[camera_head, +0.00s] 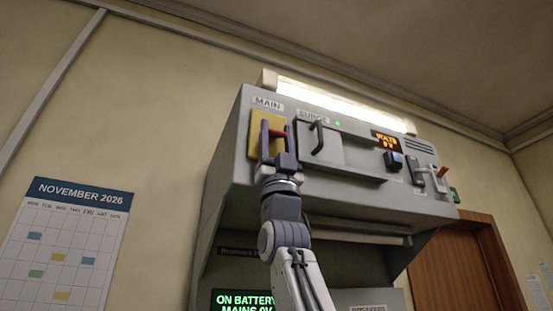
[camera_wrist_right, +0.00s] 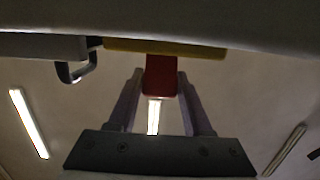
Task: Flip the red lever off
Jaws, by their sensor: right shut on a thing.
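The red lever (camera_head: 277,133) sticks out from a yellow plate (camera_head: 256,140) under the MAIN label on the grey console. My right gripper (camera_head: 276,138) is raised to it from below, with its fingers on either side of the lever. In the right wrist view, the red lever (camera_wrist_right: 161,76) hangs from the yellow plate (camera_wrist_right: 200,50) between the two fingertips (camera_wrist_right: 161,88), and the gripper is shut on it. The fingers hide part of the lever in the head view. My left gripper is not in view.
Right of the lever are a dark handle (camera_head: 317,138) under SURGE, a VOLTS display (camera_head: 386,142), a dark knob (camera_head: 394,160) and an orange-tipped switch (camera_head: 442,172). A lit screen (camera_head: 243,302) below reads ON BATTERY, MAINS 0V. A ledge (camera_head: 345,168) juts out beside my gripper.

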